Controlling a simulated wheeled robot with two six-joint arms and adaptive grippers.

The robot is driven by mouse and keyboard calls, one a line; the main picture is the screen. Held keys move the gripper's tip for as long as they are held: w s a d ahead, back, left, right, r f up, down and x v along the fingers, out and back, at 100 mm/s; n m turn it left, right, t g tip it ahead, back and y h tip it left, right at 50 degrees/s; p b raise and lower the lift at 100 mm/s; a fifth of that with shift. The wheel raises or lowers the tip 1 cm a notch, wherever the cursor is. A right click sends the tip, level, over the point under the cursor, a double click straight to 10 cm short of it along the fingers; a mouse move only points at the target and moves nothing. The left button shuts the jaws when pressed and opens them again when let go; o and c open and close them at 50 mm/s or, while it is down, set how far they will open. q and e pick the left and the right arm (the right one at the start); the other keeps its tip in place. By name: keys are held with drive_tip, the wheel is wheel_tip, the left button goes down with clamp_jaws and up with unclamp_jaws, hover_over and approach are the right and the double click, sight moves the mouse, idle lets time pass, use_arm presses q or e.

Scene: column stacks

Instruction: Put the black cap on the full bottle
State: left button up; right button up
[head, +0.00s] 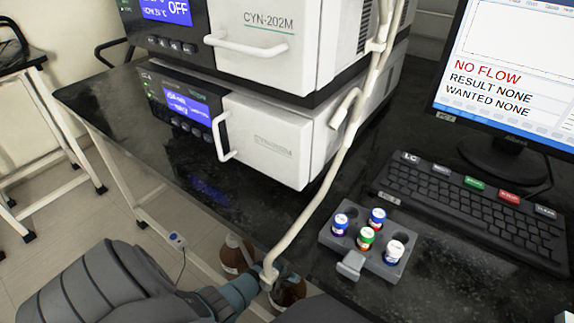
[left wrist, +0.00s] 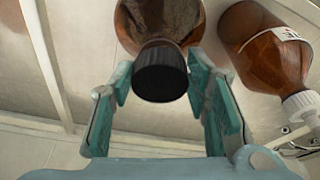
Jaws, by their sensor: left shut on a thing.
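The black cap (left wrist: 160,75) is between the finger pads of my left gripper (left wrist: 158,82) in the left wrist view, and the gripper is shut on it. A brown glass bottle (left wrist: 152,20) is directly behind the cap, in line with it. I cannot tell whether the cap is seated on its neck. In the head view my left gripper (head: 268,285) is at the bottom centre, beside this brown bottle (head: 290,292), and the cap is hidden. A second brown bottle (head: 236,257) stands behind; it has a label and white cap in the left wrist view (left wrist: 262,50). My right gripper is out of view.
A white tube (head: 325,208) slants down past the bench edge and ends close to my left gripper. A grey rack (head: 345,237) with several small capped vials is on the black bench, near the keyboard (head: 470,210). Two stacked instruments (head: 265,135) stand behind.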

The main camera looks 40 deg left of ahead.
use_arm(q)
drive_tip(key=shift+f, duration=0.15)
drive_tip(key=shift+f, duration=0.25)
idle(0.5)
drive_tip(key=o, duration=1.1)
drive_tip(key=v, duration=1.2)
drive_tip(key=shift+w, duration=0.1)
